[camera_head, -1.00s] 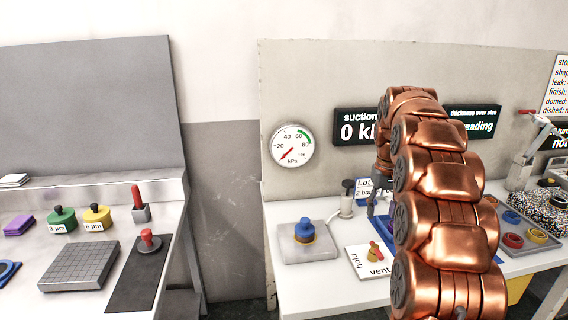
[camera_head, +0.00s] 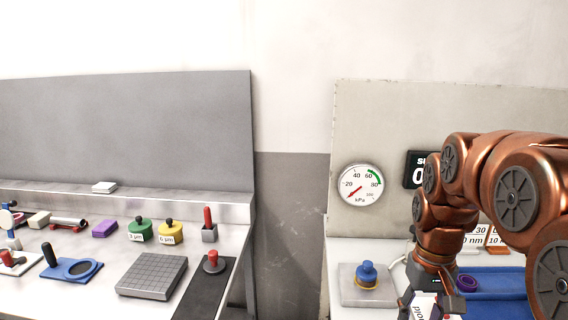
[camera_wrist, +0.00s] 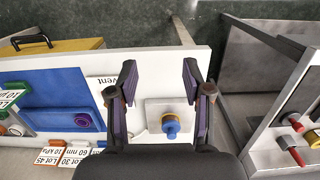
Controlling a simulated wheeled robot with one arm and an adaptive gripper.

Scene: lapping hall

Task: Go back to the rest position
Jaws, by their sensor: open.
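My gripper (camera_wrist: 158,85) is open in the wrist view, with its two dark fingers spread apart above the white bench (camera_wrist: 152,62) and nothing between the tips. A blue knobbed piece with a yellow ring (camera_wrist: 171,126) sits on a grey plate (camera_wrist: 155,110) below, by the right finger. In the head view my copper arm bends down at the right, and the gripper is mostly cut off at the bottom edge. The blue piece (camera_head: 367,275) stands left of it on its grey plate (camera_head: 348,293). The white hold/vent card (camera_head: 424,305) is partly hidden behind the gripper.
A round pressure gauge (camera_head: 359,185) hangs on the back panel. A blue tray (camera_head: 495,292) lies right of the gripper. The left bench holds a grooved grey block (camera_head: 152,275), green (camera_head: 140,231) and yellow (camera_head: 171,232) knobbed pots and a red-handled tool (camera_head: 208,218). A gap separates the benches.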

